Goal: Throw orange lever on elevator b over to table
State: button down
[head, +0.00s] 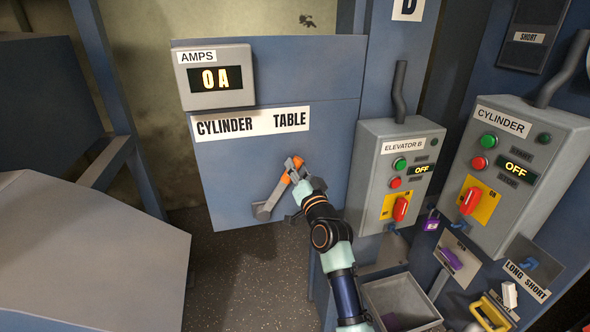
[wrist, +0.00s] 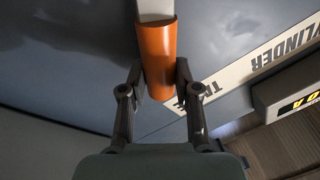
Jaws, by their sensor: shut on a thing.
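The orange lever (head: 298,162) is on the blue panel below the CYLINDER / TABLE label (head: 250,124). Its grey arm runs from a pivot (head: 263,211) at lower left up to the right, so the lever leans toward the TABLE side. My gripper (head: 292,174) is shut on the orange handle and covers part of it in the head view. In the wrist view the orange handle (wrist: 157,55) lies between the two fingers (wrist: 158,82), and the label (wrist: 250,75) shows upside down beyond it.
An AMPS display (head: 216,79) reading 0A is above the label. To the right, the ELEVATOR B box (head: 393,155) and the CYLINDER box (head: 525,150) both read OFF. An open grey bin (head: 402,292) is below. Open floor lies below the panel.

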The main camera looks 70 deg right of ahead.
jog(key=shift+f, duration=0.2)
jog(key=c, duration=0.8)
grip_release()
jog(key=shift+s+d, duration=0.1)
jog(key=v, duration=1.2)
jog(key=shift+r, duration=0.1)
